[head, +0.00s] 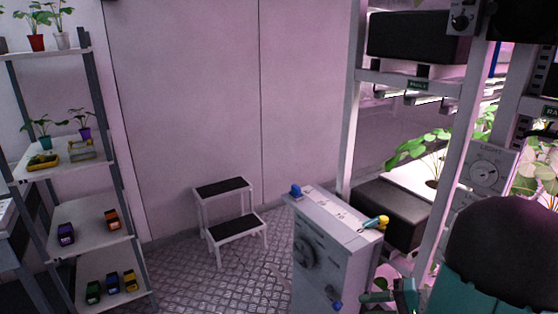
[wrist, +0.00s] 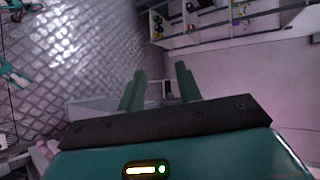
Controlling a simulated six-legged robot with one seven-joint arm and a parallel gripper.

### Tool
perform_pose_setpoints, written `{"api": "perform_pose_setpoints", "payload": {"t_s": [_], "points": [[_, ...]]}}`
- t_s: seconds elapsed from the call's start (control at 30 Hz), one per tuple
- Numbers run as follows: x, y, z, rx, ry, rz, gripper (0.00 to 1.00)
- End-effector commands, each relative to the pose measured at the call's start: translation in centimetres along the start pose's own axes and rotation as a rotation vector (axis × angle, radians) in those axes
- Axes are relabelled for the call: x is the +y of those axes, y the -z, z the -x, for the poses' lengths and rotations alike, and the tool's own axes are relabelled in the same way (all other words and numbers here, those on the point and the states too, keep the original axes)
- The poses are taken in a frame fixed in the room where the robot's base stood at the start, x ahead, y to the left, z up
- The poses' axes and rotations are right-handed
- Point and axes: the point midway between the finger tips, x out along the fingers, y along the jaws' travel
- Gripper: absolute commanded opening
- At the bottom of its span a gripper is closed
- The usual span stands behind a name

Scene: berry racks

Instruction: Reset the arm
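My gripper (wrist: 160,76) shows in the wrist view with its two green fingers apart and nothing between them. In the head view, my gripper (head: 389,293) is low at the right of centre, partly cut off by the bottom edge. It appears beside the right side of a grey cabinet (head: 318,262); whether it touches the cabinet I cannot tell. A large dark rounded part and teal housing of my arm fill the lower right of the head view.
A yellow-handled tool (head: 376,223) lies on the cabinet top. A plant rack (head: 470,130) with dials stands at the right. A step stool (head: 231,229) stands by the wall. A shelf (head: 88,215) with pots and small coloured items stands left. Metal floor (head: 190,275) is open between.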

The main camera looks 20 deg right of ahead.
Motion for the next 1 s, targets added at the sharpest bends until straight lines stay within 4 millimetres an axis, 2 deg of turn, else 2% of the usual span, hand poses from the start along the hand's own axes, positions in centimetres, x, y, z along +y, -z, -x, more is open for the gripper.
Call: {"api": "perform_pose_setpoints", "payload": {"t_s": [0.03, 0.2, 0.4, 0.7, 0.9, 1.0], "points": [[-1.7, -1.4, -1.5, -0.055, -0.064, 0.037, 0.35], [-4.9, -6.1, -5.2, -0.189, -0.296, 0.145, 0.35], [-7.6, -11.2, -7.8, -0.252, -0.555, 0.326, 0.35], [-11.2, -17.1, -9.0, -0.16, -0.831, 0.693, 0.35], [-13.9, -20.1, -9.0, -0.019, -0.886, 0.944, 0.35], [-14.9, -20.9, -8.9, 0.035, -0.884, 1.022, 0.35]]}}
